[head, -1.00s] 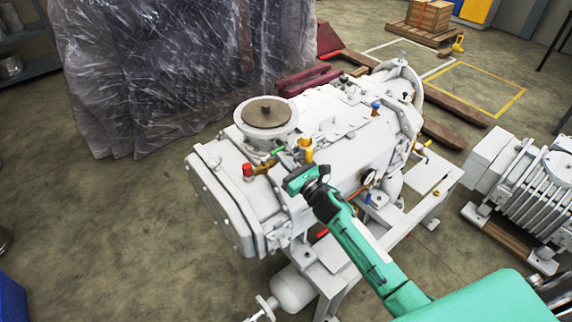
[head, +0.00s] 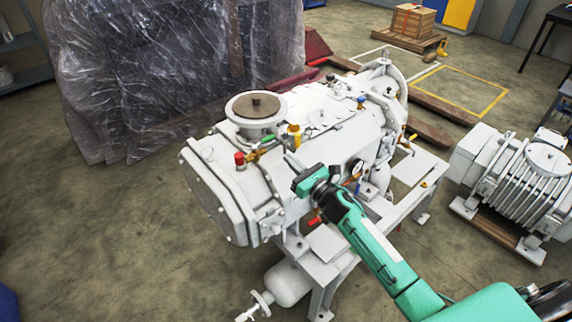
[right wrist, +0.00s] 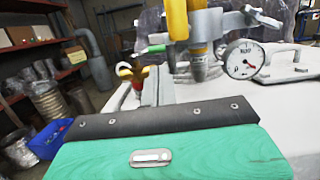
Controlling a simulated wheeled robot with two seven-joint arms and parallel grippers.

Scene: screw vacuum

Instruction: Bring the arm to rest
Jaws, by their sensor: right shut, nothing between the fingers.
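The white screw vacuum machine (head: 335,135) stands on its frame in the middle of the head view. On its near side are a red-capped fitting (head: 239,158), a valve with a green handle (head: 267,140) and a yellow fitting (head: 294,130). My right gripper (head: 289,160) is shut and empty, just right of and below the green handle, and seems apart from it. In the right wrist view its shut fingers (right wrist: 150,88) point toward the machine, with a yellow fitting (right wrist: 177,20) and a pressure gauge (right wrist: 243,60) beyond. My left gripper is not in view.
A plastic-wrapped load (head: 170,70) stands behind on the left. A second ribbed white machine (head: 520,180) stands at the right. A crate on a pallet (head: 412,22) is at the back. The floor at the front left is clear.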

